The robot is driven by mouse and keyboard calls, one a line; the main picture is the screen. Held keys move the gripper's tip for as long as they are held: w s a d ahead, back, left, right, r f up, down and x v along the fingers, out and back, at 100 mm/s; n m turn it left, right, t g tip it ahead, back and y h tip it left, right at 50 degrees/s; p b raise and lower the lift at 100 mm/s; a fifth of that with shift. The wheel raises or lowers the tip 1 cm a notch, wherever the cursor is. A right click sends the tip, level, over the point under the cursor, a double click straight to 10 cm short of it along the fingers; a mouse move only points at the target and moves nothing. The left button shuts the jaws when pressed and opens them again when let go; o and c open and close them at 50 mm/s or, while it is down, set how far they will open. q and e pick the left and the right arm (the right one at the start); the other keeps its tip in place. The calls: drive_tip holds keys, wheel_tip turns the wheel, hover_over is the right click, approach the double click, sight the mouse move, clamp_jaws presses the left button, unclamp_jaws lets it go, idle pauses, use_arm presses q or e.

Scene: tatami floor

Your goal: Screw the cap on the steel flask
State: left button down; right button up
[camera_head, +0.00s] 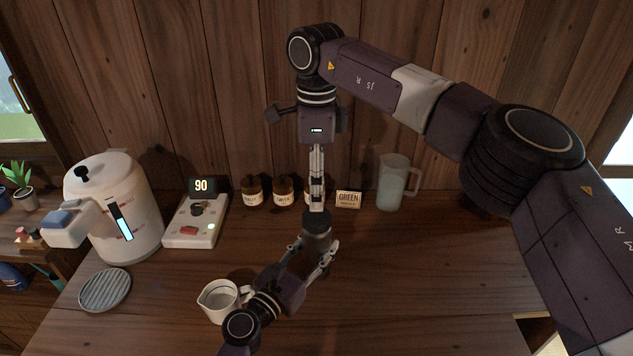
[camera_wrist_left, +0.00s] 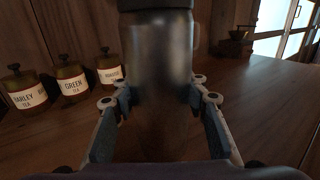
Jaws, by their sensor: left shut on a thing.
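The steel flask (camera_head: 317,236) stands upright over the wooden counter, with its grey body filling the middle of the left wrist view (camera_wrist_left: 160,75). My left gripper (camera_head: 315,246) is shut around its sides; both fingers also show in the left wrist view (camera_wrist_left: 158,92). A darker band (camera_wrist_left: 155,4) crosses the flask's top at the picture edge; I cannot tell if it is the cap. My right gripper (camera_head: 317,208) points straight down at the flask's top from above. Its fingers are seen edge-on, so their opening is unclear. The cap cannot be made out separately.
A white cup (camera_head: 219,303) stands close to my left wrist. A ribbed round coaster (camera_head: 105,290), a white kettle (camera_head: 128,190) and a control box showing 90 (camera_head: 190,230) are at left. The counter's right is clear.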

sight(317, 215)
wheel_tip(317, 215, down, 8)
drive_tip(key=shift+r, duration=0.15)
idle(0.4)
drive_tip(key=c, duration=1.2)
drive_tip(key=m, duration=0.3)
drive_tip(key=shift+m, duration=0.3)
drive_tip(key=m, duration=0.4)
drive_tip(key=shift+m, duration=0.3)
drive_tip(key=o, duration=1.3)
drive_tip(key=shift+c, duration=0.2)
